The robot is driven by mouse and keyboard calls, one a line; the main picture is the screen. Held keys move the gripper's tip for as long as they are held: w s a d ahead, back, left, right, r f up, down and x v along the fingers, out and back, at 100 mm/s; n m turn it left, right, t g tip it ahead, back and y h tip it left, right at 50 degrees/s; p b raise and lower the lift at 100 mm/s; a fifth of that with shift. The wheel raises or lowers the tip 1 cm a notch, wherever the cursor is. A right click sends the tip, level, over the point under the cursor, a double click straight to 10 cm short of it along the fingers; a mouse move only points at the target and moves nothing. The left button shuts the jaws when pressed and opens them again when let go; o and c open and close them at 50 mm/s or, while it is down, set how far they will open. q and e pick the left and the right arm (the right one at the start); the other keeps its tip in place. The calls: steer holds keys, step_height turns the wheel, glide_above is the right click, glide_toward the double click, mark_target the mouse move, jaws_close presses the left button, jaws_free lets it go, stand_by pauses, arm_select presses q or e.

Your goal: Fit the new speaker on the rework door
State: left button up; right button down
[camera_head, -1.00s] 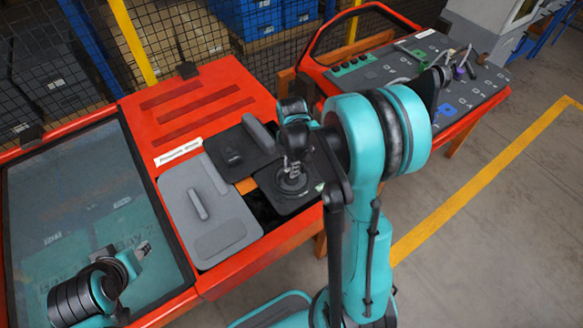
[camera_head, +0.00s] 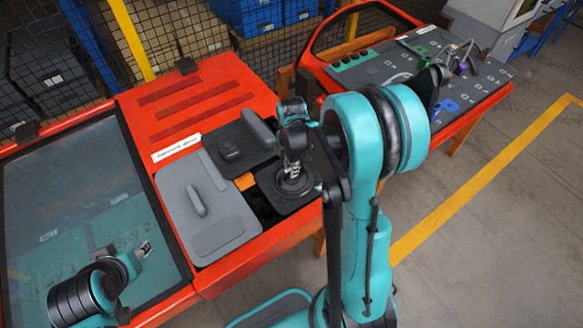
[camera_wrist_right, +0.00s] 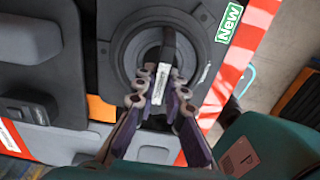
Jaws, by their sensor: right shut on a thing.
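The new speaker (camera_wrist_right: 135,50) is a dark round part on a dark plate that bears a green "New" label (camera_wrist_right: 229,23). My right gripper (camera_wrist_right: 165,90) is shut on the black bar across the speaker's middle. In the head view the right gripper (camera_head: 292,165) is upright over the speaker (camera_head: 290,190); I cannot tell whether it is lifted off its plate. A red-framed door with a dark panel (camera_head: 405,75) lies at the right; no label shows whether it is the rework door. My left gripper (camera_head: 143,250) is over the glass at the lower left, its fingers too small to read.
The red bench (camera_head: 190,90) holds a grey panel (camera_head: 225,225) with a raised bar and a dark panel (camera_head: 230,150) close beside the speaker. Cables and a green part (camera_head: 420,49) lie on the right panel. A mesh fence (camera_head: 190,35) stands behind. The floor at right is open.

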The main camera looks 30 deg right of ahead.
steer(key=shift+s+f+b, duration=0.1)
steer(key=shift+f+b, duration=0.25)
steer(key=shift+f, duration=0.05)
stand_by(0.5)
steer(key=c, duration=1.5)
jaws_free()
steer(key=shift+r, duration=0.1)
step_height(320, 180, up, 12)
